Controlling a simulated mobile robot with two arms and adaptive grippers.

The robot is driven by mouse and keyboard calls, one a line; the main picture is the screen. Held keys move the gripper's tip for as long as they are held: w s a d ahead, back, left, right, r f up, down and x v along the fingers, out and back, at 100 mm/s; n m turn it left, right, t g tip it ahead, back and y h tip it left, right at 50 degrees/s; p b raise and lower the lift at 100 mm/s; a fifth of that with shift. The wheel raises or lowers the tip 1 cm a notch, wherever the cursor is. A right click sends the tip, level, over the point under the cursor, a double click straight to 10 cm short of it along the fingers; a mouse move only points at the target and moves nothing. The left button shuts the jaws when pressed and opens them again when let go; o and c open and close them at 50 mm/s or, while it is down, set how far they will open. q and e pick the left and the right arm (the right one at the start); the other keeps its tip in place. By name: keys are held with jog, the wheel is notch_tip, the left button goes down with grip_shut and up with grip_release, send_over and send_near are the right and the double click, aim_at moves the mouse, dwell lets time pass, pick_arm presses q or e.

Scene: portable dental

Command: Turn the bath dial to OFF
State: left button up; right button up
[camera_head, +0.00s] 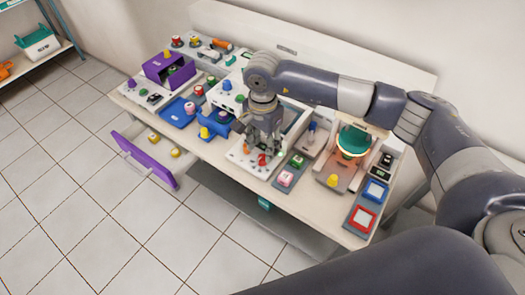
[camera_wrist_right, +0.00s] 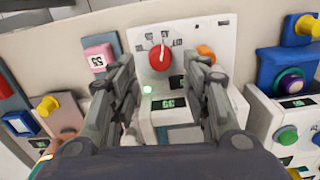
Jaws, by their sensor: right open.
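The bath dial appears to be the red round knob (camera_wrist_right: 164,60) on a white sloped panel (camera_wrist_right: 148,38) in the right wrist view. Its white pointer is roughly upright, with small label marks around its upper side that are too small to read. In the head view a red knob (camera_head: 262,160) shows just below my gripper. My right gripper (camera_wrist_right: 165,90) is open and empty, its fingers on either side of the dial in the picture and apparently apart from it. In the head view my right gripper (camera_head: 262,145) points down over the panel. My left gripper is not in view.
An orange knob (camera_wrist_right: 205,51) sits beside the dial, partly behind a finger. A lit green lamp (camera_wrist_right: 147,90) and a small display (camera_wrist_right: 168,104) are near the dial. A pink block (camera_head: 286,179) stands close by. A purple-fronted drawer (camera_head: 145,160) is open.

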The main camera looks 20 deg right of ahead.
aim_at(263, 157)
jog(key=shift+f+p, duration=0.4)
jog(key=shift+f, duration=1.95)
jog(key=shift+c, duration=0.3)
grip_shut()
